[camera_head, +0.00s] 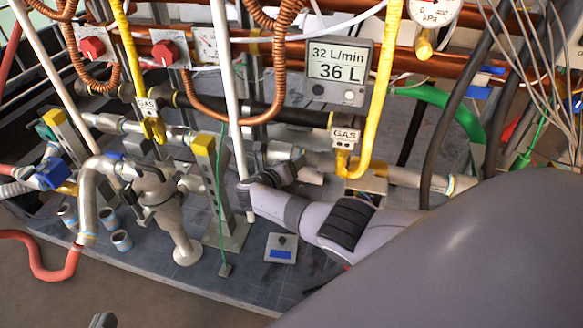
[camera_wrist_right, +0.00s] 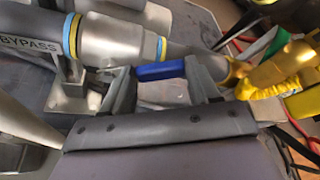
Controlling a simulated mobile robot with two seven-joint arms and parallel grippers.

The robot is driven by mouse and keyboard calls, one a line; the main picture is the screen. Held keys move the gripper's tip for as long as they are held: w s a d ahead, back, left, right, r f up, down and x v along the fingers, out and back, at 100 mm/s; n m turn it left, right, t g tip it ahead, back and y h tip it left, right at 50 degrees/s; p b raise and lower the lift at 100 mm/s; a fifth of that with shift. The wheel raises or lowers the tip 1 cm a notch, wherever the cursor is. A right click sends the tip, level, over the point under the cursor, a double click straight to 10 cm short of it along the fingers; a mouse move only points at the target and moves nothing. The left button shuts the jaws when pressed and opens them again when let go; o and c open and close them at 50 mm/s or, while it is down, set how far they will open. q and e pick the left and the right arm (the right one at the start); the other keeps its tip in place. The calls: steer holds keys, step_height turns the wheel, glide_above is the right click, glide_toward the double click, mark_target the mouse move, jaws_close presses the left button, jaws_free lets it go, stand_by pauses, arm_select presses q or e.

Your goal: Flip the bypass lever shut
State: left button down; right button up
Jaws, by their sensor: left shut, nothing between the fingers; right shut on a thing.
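The bypass lever has a blue handle (camera_wrist_right: 160,72) and shows in the right wrist view, beside a grey pipe with blue and yellow bands (camera_wrist_right: 112,42). A BYPASS label (camera_wrist_right: 28,47) sits to its left. My right gripper (camera_wrist_right: 158,68) has one finger at each end of the blue handle and is shut on it. In the head view my right arm reaches in from the right to the pipes at the centre; its fingers and the lever are not clear there. Only a small grey part of my left gripper (camera_head: 103,320) shows at the bottom edge, away from the pipes.
Yellow gas pipes (camera_head: 385,90) and a white upright pipe (camera_head: 228,90) stand close around my right arm. A grey display (camera_head: 338,72) reads 32 L/min and 36 L. Copper pipes and hanging cables fill the back. A red hose (camera_head: 45,270) lies at the left.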

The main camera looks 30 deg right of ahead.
arm_select(q)
steer(key=shift+a, duration=0.1)
arm_select(e)
steer(key=shift+w+r, duration=0.1)
steer(key=shift+r, duration=0.05)
stand_by(0.3)
steer(key=o, duration=1.5)
arm_select(q)
steer(key=shift+r, duration=0.1)
steer(key=shift+w+d+r+n+g+h+p, duration=0.15)
steer(key=shift+d+n+g+p, duration=0.3)
steer(key=shift+p, duration=0.65)
steer(key=shift+d+f+n+g+h+p, duration=0.2)
steer(key=shift+d+p, duration=0.4)
steer(key=shift+p, duration=0.5)
arm_select(e)
steer(key=v, duration=0.7)
steer(key=shift+a, duration=0.1)
